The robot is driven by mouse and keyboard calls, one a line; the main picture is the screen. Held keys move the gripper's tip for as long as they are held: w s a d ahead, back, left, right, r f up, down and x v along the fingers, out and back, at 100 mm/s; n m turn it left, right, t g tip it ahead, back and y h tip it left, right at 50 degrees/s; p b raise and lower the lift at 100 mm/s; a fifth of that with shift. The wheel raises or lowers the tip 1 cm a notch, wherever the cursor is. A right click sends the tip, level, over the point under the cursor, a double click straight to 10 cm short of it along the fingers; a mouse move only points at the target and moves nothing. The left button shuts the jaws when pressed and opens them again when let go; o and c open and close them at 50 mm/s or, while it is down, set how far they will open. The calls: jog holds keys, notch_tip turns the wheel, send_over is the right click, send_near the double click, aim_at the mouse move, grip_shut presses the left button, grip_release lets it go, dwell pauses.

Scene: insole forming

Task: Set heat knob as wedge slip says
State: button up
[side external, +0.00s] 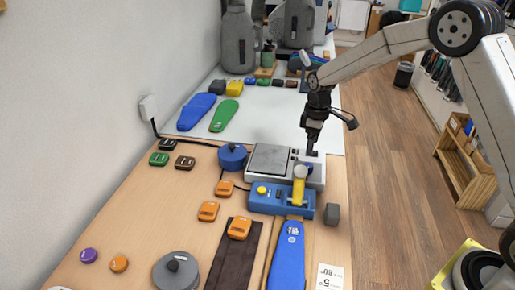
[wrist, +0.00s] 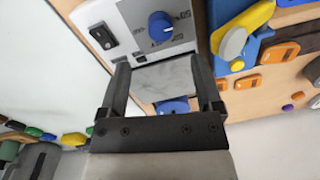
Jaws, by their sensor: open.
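The blue heat knob (wrist: 161,25) is on the pale control panel of the hot plate unit, with printed marks around it; its pointer direction is hard to tell. In the side view the unit (side external: 270,161) has a grey plate, and my gripper hides the knob. My gripper (side external: 312,150) points down over the panel end. In the wrist view my gripper (wrist: 160,65) is open and empty, its fingers over the grey plate, with the knob beyond the tips. The white wedge slip (side external: 330,277) lies at the front right; it shows "5°" and a second figure resembling 80°.
A blue press with a yellow lever (side external: 299,190) stands directly in front of the unit. A black rocker switch (wrist: 102,36) is beside the knob. A blue insole (side external: 287,262), orange wedges (side external: 208,211) and a grey round weight (side external: 176,270) lie nearer the front.

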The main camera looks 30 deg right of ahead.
aim_at(309, 165)
jog(key=shift+s+a+f, duration=0.1)
jog(key=shift+a+f, duration=0.05)
jog(key=shift+f, duration=3.7)
jog(key=shift+c, duration=0.2)
grip_shut()
